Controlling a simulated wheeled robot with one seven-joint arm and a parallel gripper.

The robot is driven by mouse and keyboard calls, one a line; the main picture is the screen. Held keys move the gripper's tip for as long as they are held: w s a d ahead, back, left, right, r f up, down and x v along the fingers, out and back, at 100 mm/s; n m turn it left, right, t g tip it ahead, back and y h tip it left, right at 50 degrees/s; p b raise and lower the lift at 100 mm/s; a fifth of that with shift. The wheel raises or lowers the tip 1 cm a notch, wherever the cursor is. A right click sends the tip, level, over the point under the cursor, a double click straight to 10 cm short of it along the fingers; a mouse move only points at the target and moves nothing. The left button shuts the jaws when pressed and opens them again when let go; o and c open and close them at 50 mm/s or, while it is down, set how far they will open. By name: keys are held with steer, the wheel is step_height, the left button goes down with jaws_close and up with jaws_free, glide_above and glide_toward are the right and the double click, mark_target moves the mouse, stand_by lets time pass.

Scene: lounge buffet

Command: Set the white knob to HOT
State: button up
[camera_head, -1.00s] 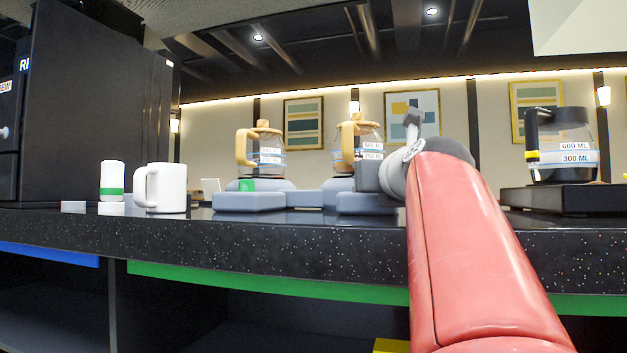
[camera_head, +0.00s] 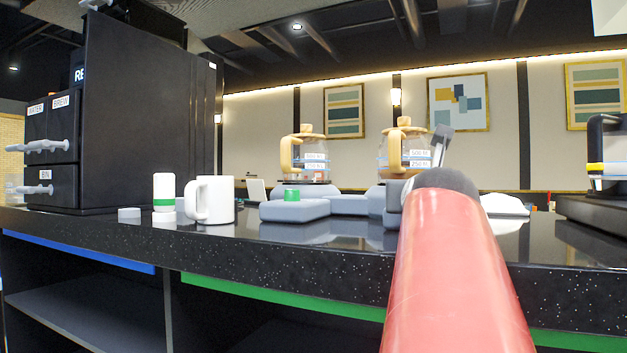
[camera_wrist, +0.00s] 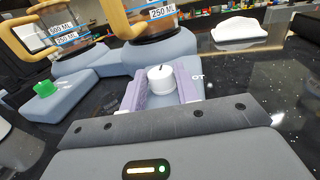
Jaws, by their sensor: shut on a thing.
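The white knob (camera_wrist: 161,78) is on the front of a grey-blue warmer base (camera_wrist: 150,56), in the middle of the wrist view. A dark mark shows on its top. My gripper (camera_wrist: 160,88) has its two purple-padded fingers on either side of the knob and is shut on it. Beside the right finger, the letters "OT" show on the base; the rest of that label is hidden. In the head view my red arm hides the knob and most of my gripper.
Two glass pots with wooden handles (camera_head: 312,158) (camera_head: 408,152) stand on the warmer. A green knob (camera_head: 291,194) is on its left part. A white mug (camera_head: 214,200) and a green-banded container (camera_head: 164,192) stand left. A dark coffee maker (camera_head: 600,205) stands right on the counter (camera_head: 300,262).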

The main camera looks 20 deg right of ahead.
steer(key=shift+w+a+m+g+h+p, duration=0.15)
steer(key=shift+m+g+h+p, duration=0.35)
steer(key=shift+m+g+h, duration=1)
steer(key=shift+w+a+f+m+g+h, duration=0.1)
steer(key=shift+w+m+g+h, duration=0.1)
steer(key=shift+m+g+h, duration=0.65)
steer(key=shift+w+a+m+g+h, duration=0.15)
steer(key=shift+m+g+h, duration=0.35)
steer(key=shift+g, duration=0.65)
steer(key=shift+w+m+g+h, duration=0.1)
steer(key=shift+m+g+h, duration=0.15)
steer(key=shift+m+g, duration=0.3)
steer(key=o, duration=1)
steer(key=shift+c, duration=0.2)
steer(key=shift+v, duration=4)
